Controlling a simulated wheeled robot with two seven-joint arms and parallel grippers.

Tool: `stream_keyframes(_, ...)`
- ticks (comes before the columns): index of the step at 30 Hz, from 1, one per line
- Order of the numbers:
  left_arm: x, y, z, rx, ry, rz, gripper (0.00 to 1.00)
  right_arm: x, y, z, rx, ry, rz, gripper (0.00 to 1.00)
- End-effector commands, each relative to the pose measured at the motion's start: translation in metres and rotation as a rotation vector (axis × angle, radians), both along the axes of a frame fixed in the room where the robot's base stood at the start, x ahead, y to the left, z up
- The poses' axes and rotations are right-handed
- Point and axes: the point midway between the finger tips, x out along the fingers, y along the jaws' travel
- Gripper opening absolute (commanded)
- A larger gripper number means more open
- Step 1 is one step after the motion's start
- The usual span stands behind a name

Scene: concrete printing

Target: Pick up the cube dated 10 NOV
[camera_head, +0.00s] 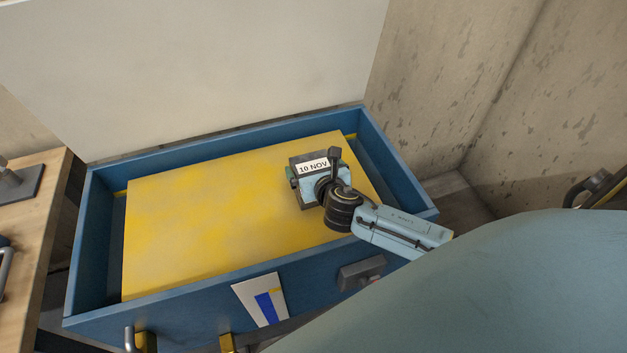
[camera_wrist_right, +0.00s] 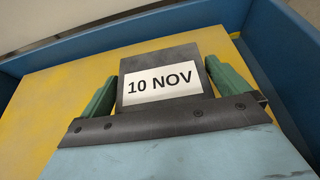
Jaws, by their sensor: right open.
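The dark grey cube (camera_head: 307,158) with a white label reading 10 NOV sits on the yellow board at its right end. In the right wrist view the cube (camera_wrist_right: 160,62) stands between the two green fingers of my right gripper (camera_wrist_right: 163,92). My right gripper (camera_head: 310,170) is open, with one finger on each side of the cube. A narrow gap shows beside the cube at the fingers; whether either finger touches it is hard to tell. The cube's lower part is hidden by the gripper. My left gripper is not in view.
The yellow board (camera_head: 200,220) lies inside a blue box (camera_head: 95,235) with raised walls around it. A pale lid or panel (camera_head: 200,70) rises behind. A wooden table (camera_head: 30,225) stands at left, concrete walls (camera_head: 440,90) at right. The rest of the board is clear.

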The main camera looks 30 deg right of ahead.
Motion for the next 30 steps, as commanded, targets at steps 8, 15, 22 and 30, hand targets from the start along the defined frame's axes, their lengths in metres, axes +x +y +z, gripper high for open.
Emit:
stream_keyframes(8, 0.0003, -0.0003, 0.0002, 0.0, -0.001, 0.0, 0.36, 0.0004, 0.0001, 0.0, 0.0, 0.0, 0.0, 0.92)
stream_keyframes(15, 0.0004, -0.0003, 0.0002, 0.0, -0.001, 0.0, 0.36, 0.0001, 0.0001, 0.0, 0.0, 0.0, 0.0, 0.61)
stream_keyframes(22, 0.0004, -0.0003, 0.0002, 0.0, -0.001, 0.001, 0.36, 0.0, 0.0002, 0.0, 0.0, 0.0, 0.0, 0.31)
stream_keyframes(30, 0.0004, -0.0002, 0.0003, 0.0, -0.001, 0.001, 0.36, 0.0041, 0.0, 0.0074, -0.001, -0.017, 0.002, 0.2)
